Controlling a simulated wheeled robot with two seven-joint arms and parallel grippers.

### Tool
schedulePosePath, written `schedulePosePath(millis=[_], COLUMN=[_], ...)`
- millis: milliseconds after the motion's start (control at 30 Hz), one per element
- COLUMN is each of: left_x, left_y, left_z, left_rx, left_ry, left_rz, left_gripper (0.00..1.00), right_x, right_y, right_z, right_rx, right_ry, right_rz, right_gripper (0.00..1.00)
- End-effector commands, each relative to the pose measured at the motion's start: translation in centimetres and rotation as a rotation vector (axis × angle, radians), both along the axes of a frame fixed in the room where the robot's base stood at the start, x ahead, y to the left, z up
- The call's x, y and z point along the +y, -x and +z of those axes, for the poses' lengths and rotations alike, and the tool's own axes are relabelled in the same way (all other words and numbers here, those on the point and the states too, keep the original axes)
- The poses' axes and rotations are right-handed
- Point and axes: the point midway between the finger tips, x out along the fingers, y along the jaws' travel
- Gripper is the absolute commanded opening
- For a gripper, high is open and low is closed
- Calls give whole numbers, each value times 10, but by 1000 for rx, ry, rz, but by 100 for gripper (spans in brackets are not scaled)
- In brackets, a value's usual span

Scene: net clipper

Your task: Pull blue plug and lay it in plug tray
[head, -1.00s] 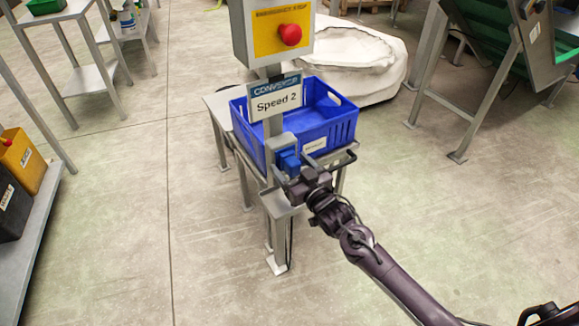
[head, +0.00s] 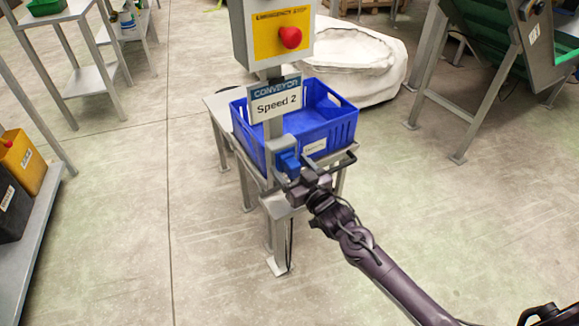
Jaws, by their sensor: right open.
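The blue plug (head: 287,162) sits in the grey socket box on the front of the metal post, below the "Speed 2" sign. My right gripper (head: 305,173) is open just below and to the right of the plug, with its dark fingers spread. I cannot tell whether a finger touches the plug. A small grey ledge on the post, which may be the plug tray (head: 278,208), shows below the gripper and is partly hidden by it. My left gripper is not in view.
A blue crate (head: 342,128) stands on a low metal table right behind the post. The control box with a red emergency stop button (head: 290,37) is above. Floor to the front and left is clear. A shelf (head: 32,235) stands at the left edge.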

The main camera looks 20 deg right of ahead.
Motion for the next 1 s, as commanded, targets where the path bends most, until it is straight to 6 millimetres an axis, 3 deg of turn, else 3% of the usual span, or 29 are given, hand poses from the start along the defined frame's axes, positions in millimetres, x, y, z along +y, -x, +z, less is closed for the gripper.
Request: schedulePosePath(millis=[667, 1000], left_x=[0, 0], left_y=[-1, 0], left_z=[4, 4], left_rx=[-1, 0], left_ry=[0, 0], left_rz=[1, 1], left_gripper=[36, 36], right_x=[0, 0], right_y=[0, 0], right_z=[0, 0], right_rx=[-1, -1], right_ry=[-1, 0], right_rz=[0, 0], right_gripper=[73, 31])
